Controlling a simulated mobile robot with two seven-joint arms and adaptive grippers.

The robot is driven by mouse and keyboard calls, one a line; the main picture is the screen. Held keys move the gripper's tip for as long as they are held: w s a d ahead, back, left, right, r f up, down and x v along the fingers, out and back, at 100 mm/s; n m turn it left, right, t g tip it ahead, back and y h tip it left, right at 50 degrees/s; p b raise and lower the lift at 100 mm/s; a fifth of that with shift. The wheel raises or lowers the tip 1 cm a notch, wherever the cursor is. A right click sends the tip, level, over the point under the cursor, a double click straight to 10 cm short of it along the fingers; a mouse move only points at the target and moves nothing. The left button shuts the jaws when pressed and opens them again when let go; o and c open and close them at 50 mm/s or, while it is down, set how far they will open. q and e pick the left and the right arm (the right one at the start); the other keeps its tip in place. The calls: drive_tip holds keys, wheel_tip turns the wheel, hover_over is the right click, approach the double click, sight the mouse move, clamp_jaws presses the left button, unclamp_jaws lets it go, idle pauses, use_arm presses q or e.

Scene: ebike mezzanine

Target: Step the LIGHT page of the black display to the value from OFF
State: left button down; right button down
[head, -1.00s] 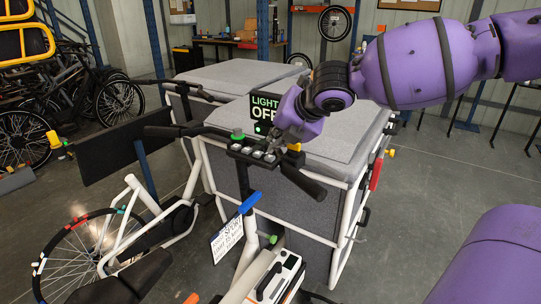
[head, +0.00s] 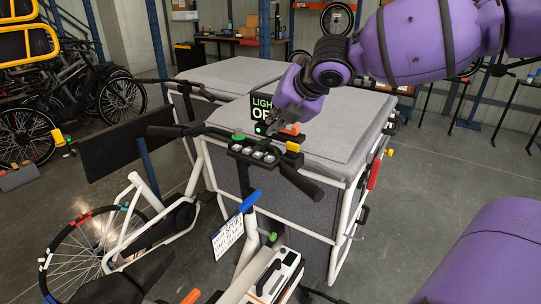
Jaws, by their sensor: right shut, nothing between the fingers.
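The black display (head: 259,107) stands behind the handlebar. Its green text reads LIGHT with OFF below, and my right gripper covers its right part. A black control panel on the handlebar carries a row of several grey-white buttons (head: 258,154) and a green knob (head: 238,135). My right gripper (head: 274,131) is shut and empty. It appears above and behind the button row, in front of the display's lower right; I cannot tell its exact gap to the panel. My left gripper is out of view.
Yellow (head: 293,147) and orange (head: 291,129) parts sit at the panel's right end, near the black handlebar grip (head: 300,183). A grey box (head: 343,128) lies behind. A white sign (head: 228,238) with a blue edge hangs below.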

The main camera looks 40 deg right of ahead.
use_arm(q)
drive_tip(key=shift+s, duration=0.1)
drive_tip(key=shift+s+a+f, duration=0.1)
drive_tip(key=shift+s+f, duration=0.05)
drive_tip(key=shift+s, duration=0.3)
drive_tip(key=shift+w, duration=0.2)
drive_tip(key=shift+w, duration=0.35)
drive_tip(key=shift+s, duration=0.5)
